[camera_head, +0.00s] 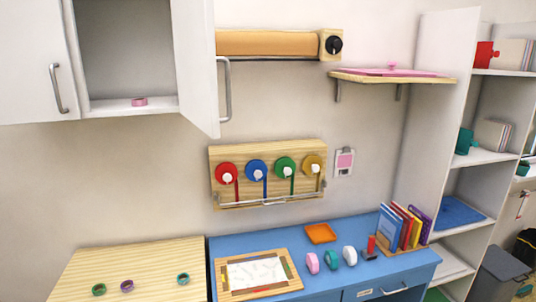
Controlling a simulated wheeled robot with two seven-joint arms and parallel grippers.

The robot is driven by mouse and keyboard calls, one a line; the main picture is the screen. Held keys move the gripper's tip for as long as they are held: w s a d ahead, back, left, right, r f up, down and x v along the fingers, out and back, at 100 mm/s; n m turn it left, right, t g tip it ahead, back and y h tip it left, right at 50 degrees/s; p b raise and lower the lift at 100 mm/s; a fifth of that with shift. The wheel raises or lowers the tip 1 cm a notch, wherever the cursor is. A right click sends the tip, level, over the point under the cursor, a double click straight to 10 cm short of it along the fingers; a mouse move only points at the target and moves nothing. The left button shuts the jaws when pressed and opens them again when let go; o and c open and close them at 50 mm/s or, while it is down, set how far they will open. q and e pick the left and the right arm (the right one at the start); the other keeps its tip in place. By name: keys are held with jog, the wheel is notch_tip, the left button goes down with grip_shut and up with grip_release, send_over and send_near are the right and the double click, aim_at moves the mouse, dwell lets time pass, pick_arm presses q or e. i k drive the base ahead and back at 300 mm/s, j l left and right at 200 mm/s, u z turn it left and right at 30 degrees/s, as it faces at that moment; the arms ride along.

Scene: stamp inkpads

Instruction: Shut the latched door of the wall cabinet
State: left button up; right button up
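The wall cabinet (88,112) hangs at the upper left. Its left door (28,70) is shut and has a grey bar handle (58,88). Its right door (195,65) stands open, swung out toward me, with a bar handle (226,90) at its right edge. The opening shows a grey interior with a small pink ring (139,101) on the cabinet floor. No latch can be made out. Neither of my grippers is in view.
A roll holder (268,44) and a ribbon rack (268,172) are on the wall right of the open door. Below are a wooden table (140,268) with several rings and a blue desk (225,250) with books (402,227). Tall shelves (432,120) stand at right.

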aim_at(196, 59)
jog(key=i+l, duration=0.7)
jog(key=i+l+u, duration=0.15)
jog(key=u, duration=0.25)
jog(key=i+l+u, duration=0.15)
jog(key=l+u, duration=0.2)
jog(key=i+l+u, duration=0.1)
jog(key=u, duration=0.3)
jog(key=l+u, duration=0.1)
jog(key=u, duration=0.2)
